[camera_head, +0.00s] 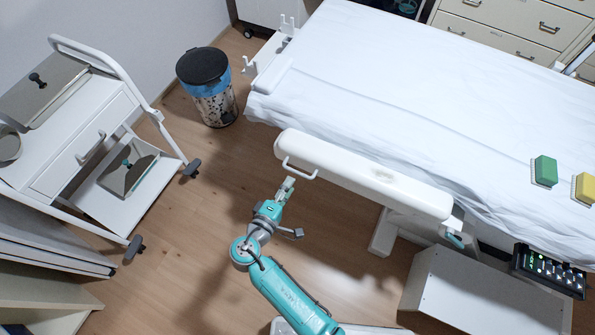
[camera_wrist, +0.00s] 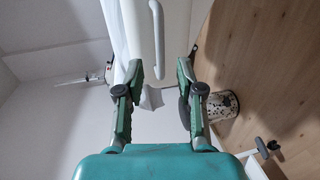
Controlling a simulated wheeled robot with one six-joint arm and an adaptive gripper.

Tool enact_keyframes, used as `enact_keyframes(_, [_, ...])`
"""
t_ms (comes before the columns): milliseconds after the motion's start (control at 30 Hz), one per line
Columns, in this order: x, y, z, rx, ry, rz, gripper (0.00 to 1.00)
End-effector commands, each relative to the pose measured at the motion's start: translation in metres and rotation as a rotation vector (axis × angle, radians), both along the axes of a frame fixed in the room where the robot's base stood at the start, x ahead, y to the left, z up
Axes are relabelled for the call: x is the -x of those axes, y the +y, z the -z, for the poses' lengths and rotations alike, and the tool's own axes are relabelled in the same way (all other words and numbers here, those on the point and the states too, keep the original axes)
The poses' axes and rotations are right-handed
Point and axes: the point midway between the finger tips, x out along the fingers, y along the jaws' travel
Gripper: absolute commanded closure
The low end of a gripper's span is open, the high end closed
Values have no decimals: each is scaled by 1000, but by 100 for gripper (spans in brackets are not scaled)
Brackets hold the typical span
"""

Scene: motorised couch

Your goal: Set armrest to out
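The white padded armrest (camera_head: 365,178) runs along the near side of the couch (camera_head: 400,85), slanting from upper left to lower right. A thin white handle (camera_head: 302,172) sticks out at its left end. My gripper (camera_head: 289,183) is just below this handle in the head view. In the wrist view my gripper (camera_wrist: 160,72) has its two fingers apart with nothing between the tips. The handle (camera_wrist: 158,42) shows ahead of the gap between the fingertips, beside the armrest (camera_wrist: 132,28). I cannot tell whether a finger touches the handle.
A patterned bin (camera_head: 213,100) stands left of the couch's end. A white trolley (camera_head: 75,150) is at the left. A white box (camera_head: 480,297) and a control panel (camera_head: 548,271) are at lower right. Green (camera_head: 545,171) and yellow (camera_head: 586,188) blocks lie on the couch.

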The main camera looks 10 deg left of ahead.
Motion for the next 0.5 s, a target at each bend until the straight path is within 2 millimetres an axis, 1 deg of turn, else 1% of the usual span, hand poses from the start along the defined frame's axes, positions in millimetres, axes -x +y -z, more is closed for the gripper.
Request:
enact_keyframes(33, [-10, -5, 2, 0, 0, 5, 63])
enact_keyframes(200, [-36, -14, 8, 0, 0, 3, 63])
enact_keyframes(300, [-48, -19, 11, 0, 0, 2, 63])
enact_keyframes(500, [-61, -23, 14, 0, 0, 0, 63])
